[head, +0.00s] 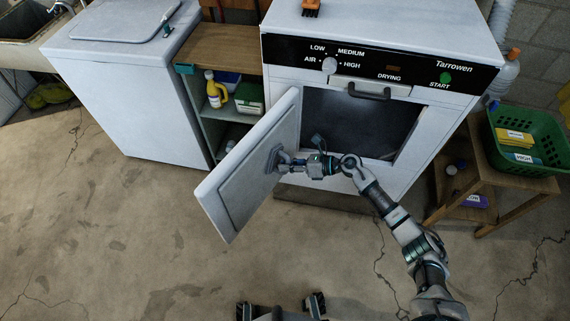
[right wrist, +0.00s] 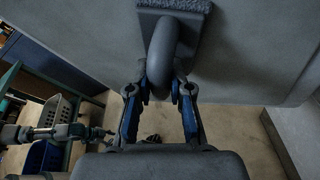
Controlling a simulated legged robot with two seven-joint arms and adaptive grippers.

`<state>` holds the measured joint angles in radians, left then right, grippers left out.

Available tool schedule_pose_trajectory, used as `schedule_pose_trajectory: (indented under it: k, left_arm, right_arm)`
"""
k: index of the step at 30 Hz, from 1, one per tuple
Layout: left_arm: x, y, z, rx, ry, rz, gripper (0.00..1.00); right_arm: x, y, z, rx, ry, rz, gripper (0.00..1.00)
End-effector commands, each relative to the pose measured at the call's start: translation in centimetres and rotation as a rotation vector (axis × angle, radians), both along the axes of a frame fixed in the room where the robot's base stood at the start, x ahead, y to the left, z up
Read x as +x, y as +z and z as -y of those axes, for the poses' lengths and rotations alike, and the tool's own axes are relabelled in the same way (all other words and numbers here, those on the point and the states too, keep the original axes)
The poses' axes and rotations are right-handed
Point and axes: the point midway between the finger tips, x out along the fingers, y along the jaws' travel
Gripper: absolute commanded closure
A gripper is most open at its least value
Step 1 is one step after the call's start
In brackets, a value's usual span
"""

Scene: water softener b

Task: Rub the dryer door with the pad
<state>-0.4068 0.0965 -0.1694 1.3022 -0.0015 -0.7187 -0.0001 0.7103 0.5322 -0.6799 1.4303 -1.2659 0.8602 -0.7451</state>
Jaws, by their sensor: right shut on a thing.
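The dryer (head: 385,40) stands at the centre right with its door (head: 245,165) swung open to the left. My right gripper (head: 284,160) is at the door's inner face. It is shut on the curved grey handle of the pad (head: 274,158). In the right wrist view the fingers (right wrist: 160,88) close around that handle. The pad (right wrist: 185,8) lies at the top, at the grey door surface (right wrist: 245,50); whether all of its face touches cannot be told. An arm that looks like my left one shows small at the left, its gripper (right wrist: 98,132) too small to read.
A white machine (head: 130,60) and a shelf with a yellow bottle (head: 216,90) stand left of the dryer. A wooden stand with a green basket (head: 535,165) is at the right. Baskets (right wrist: 52,118) show at the wrist view's left.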

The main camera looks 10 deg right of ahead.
Motion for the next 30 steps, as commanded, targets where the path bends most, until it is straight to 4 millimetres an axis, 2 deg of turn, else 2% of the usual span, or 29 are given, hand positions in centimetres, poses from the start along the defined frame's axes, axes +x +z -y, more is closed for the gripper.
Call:
schedule_pose_trajectory:
  k: [13,26,30]
  left_arm:
    - [0.6,0.9,0.2,-0.003,0.001,0.012,0.53]
    - [0.7,0.9,0.2,-0.004,0.001,0.013,0.53]
    - [0.7,1.0,0.2,-0.004,0.001,0.013,0.53]
  right_arm:
    - [-2.8,0.1,3.9,-0.001,-0.002,0.000,1.00]
    - [-3.1,0.1,4.2,0.000,0.000,0.001,1.00]
    - [-3.6,0.0,4.9,-0.003,-0.001,-0.001,1.00]
